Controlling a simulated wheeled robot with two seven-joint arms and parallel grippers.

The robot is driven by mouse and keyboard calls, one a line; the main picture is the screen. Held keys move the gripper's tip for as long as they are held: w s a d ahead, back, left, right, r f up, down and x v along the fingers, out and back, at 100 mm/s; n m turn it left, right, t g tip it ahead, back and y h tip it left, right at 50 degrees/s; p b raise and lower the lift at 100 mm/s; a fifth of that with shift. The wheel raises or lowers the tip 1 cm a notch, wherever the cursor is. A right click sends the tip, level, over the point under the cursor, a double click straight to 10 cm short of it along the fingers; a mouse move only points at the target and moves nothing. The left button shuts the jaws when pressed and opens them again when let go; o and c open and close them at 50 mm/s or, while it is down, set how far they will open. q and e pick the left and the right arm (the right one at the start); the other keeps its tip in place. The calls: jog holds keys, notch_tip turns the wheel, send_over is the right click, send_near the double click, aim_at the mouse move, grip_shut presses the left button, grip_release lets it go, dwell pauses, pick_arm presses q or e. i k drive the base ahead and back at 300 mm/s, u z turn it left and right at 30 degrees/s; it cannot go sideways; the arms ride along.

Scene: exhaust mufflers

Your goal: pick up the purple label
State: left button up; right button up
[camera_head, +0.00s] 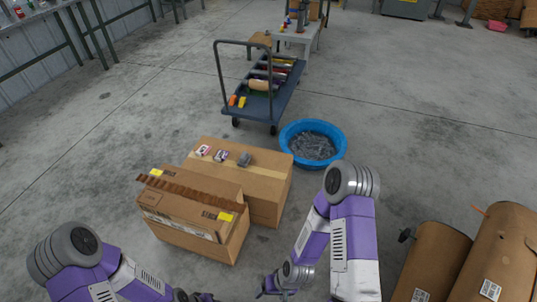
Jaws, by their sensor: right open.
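Several small label packs lie on top of the larger cardboard box (272,188). One is red and white (203,150). The middle one, white with a dark, purplish part, looks like the purple label (221,156). A grey pack (243,160) lies to its right. My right gripper (268,289) is open and low at the bottom of the view, well below and to the right of the labels, touching none of them. My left gripper (203,298) is only partly in view at the bottom edge; its jaws are too small and cut off to read.
A smaller cardboard box (190,228) with yellow stickers stands in front of the larger one. A blue tub (334,139) of grey pieces sits to the right. A cart (262,105) with mufflers stands behind. Brown cardboard rolls (433,262) are at lower right. Bare floor lies between.

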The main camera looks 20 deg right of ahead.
aim_at(222, 156)
jog(key=z, duration=1.3)
jog(key=i, duration=1.4)
jog(key=u, duration=2.55)
